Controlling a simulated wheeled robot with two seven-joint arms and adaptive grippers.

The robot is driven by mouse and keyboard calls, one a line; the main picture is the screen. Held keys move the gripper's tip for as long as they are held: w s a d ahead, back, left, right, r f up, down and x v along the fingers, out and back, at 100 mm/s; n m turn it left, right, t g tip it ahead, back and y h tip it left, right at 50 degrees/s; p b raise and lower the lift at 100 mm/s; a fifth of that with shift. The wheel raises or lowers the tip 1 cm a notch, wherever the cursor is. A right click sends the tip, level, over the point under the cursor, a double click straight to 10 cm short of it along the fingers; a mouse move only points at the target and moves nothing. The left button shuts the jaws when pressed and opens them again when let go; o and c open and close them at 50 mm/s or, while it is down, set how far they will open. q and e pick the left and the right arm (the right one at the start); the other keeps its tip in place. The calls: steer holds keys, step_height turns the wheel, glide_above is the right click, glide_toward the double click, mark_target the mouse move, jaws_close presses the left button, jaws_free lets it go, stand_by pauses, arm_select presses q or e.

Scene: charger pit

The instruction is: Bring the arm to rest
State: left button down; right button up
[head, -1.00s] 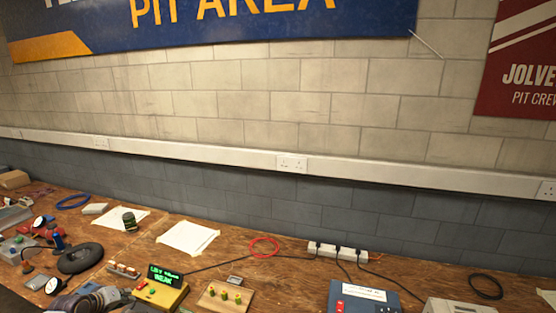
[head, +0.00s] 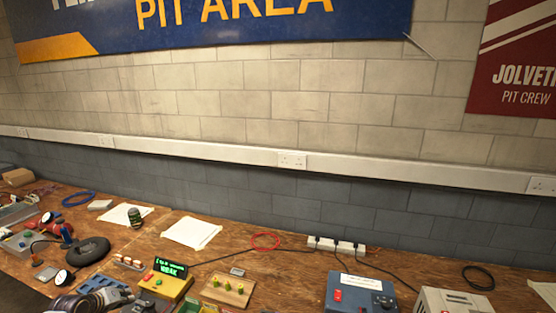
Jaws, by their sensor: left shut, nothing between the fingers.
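My left gripper (head: 92,302) is at the bottom left edge of the head view, low over the front of the wooden bench, and only partly in frame. It is shut with nothing held. It is close to a blue tray (head: 103,284) and left of the yellow tester (head: 165,283), whose green display is lit and shows a word like "WEAK". My right gripper is out of view.
A wooden board with yellow-green pieces (head: 228,289), a blue box (head: 361,292) and a pale box (head: 452,302) stand along the bench front. Behind are a power strip (head: 337,246), a red ring (head: 265,240) and paper (head: 191,232).

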arm_select(q)
steer(key=s+a+f+m+y, duration=0.1)
steer(key=a+f+m+y, duration=0.1)
steer(key=a+f+m, duration=0.35)
steer(key=s+a+f+m+y, duration=0.2)
steer(key=a+y, duration=0.1)
steer(key=a, duration=0.5)
steer(key=s+d+f+m+g, duration=0.1)
steer(key=s+f, duration=0.7)
steer(key=f, duration=0.3)
steer(key=s+d+f+m+g, duration=0.1)
steer(key=s+d+f+m, duration=0.1)
steer(key=s+f, duration=0.65)
steer(key=s+d+f+g+h, duration=0.1)
steer(key=s+d+f+g, duration=0.3)
steer(key=s+d+f, duration=1.1)
steer(key=s+d+f+g+h, duration=0.1)
steer(key=s+d+f, duration=0.3)
steer(key=s+d, duration=0.5)
steer(key=s+d+f+g+h, duration=0.1)
steer(key=s+d+f, duration=0.3)
steer(key=s+d, duration=0.6)
steer(key=d+h, duration=0.1)
steer(key=d, duration=0.2)
steer(key=shift+s+d, duration=0.15)
steer(key=shift+s, duration=0.15)
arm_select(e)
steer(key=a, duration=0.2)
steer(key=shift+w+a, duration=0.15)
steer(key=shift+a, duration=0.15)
